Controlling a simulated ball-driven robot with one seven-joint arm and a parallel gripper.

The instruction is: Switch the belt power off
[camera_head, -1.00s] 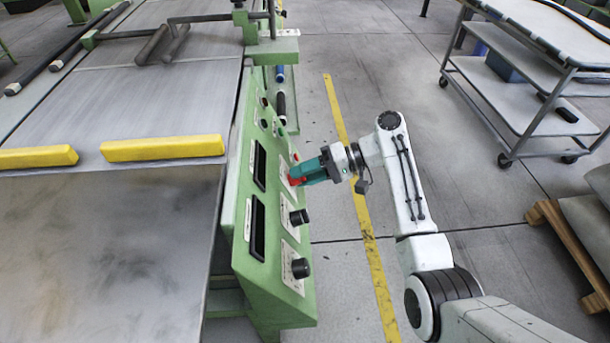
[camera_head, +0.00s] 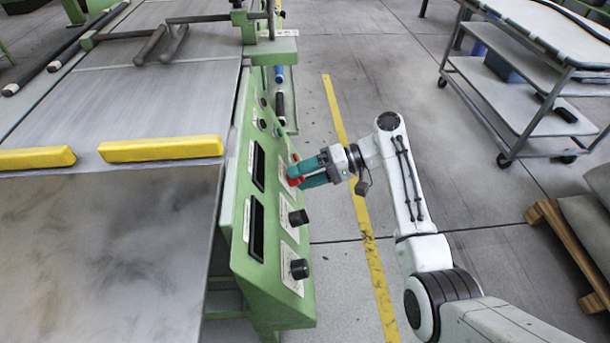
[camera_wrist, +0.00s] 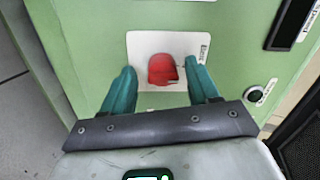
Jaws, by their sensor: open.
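A red switch knob (camera_wrist: 162,70) sits on a white label plate (camera_wrist: 143,43) on the sloping green control panel (camera_head: 243,190). In the wrist view it lies between the two teal fingers of my gripper (camera_wrist: 160,68), with gaps on both sides. The fingers are open and hold nothing. In the head view my gripper (camera_head: 297,178) is at the panel face, and its fingers partly hide the red knob. I cannot tell whether a finger touches the panel. The writing on the plate is too small to read.
Two black knobs (camera_head: 298,218) (camera_head: 299,268) stick out lower on the panel. Dark displays (camera_head: 257,230) lie beside them. The belt bed with yellow bars (camera_head: 160,149) is at left. A metal cart (camera_head: 520,80) stands at upper right. Open floor lies right of the panel.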

